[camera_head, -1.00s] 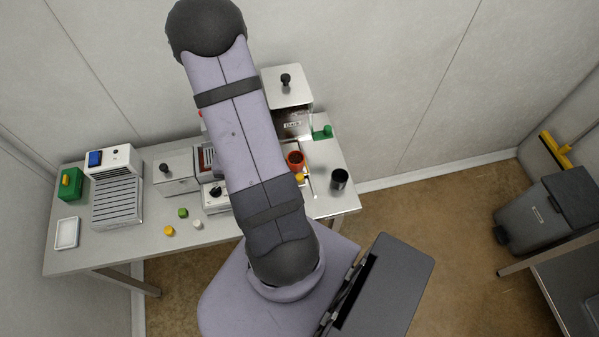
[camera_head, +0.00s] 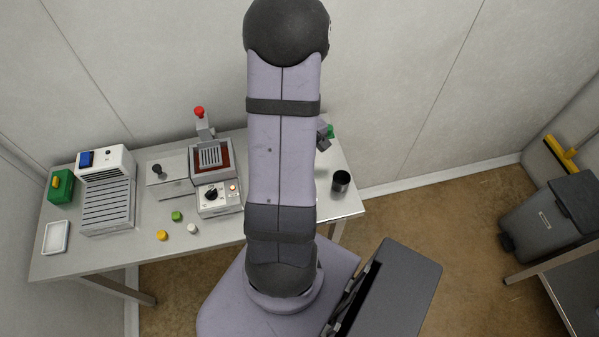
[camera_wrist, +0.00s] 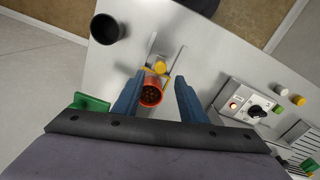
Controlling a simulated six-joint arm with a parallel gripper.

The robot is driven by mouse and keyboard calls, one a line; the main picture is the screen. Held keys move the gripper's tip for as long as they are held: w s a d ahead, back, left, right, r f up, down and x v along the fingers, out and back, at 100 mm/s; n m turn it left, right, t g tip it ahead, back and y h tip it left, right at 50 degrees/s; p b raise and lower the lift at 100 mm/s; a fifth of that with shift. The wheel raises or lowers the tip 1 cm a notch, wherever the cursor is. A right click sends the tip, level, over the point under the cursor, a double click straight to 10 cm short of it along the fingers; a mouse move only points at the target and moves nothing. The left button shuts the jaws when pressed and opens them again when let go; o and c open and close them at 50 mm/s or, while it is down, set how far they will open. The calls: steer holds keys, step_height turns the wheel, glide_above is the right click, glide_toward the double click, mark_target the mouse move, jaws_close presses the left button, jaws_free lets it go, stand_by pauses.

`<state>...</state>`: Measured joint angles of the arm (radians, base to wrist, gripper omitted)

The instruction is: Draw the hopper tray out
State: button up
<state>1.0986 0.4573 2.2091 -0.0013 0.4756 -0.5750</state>
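My gripper (camera_wrist: 159,76) is open and empty in the wrist view, with its two blue fingers spread apart. An orange-red cup (camera_wrist: 151,95) holding dark pieces shows between the fingers, below them. A yellow knob (camera_wrist: 160,67) stands just beyond the cup, between two thin rails on the steel table. I cannot make out the hopper tray in either current view. In the head view my arm covers the place where a steel housing with a black knob and a labelled front stood in view earlier. The gripper's fingers are hidden there too.
A black cup (camera_wrist: 107,28) stands near the table edge. A green block (camera_wrist: 90,103) is left of the fingers. A control box with a dial (camera_head: 213,196), a red-topped lever (camera_head: 199,113), a lidded steel box (camera_head: 170,177) and a slatted rack (camera_head: 107,205) occupy the table's left and middle.

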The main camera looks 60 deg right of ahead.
steer(key=shift+f+p, duration=0.6)
steer(key=shift+f, duration=2.3)
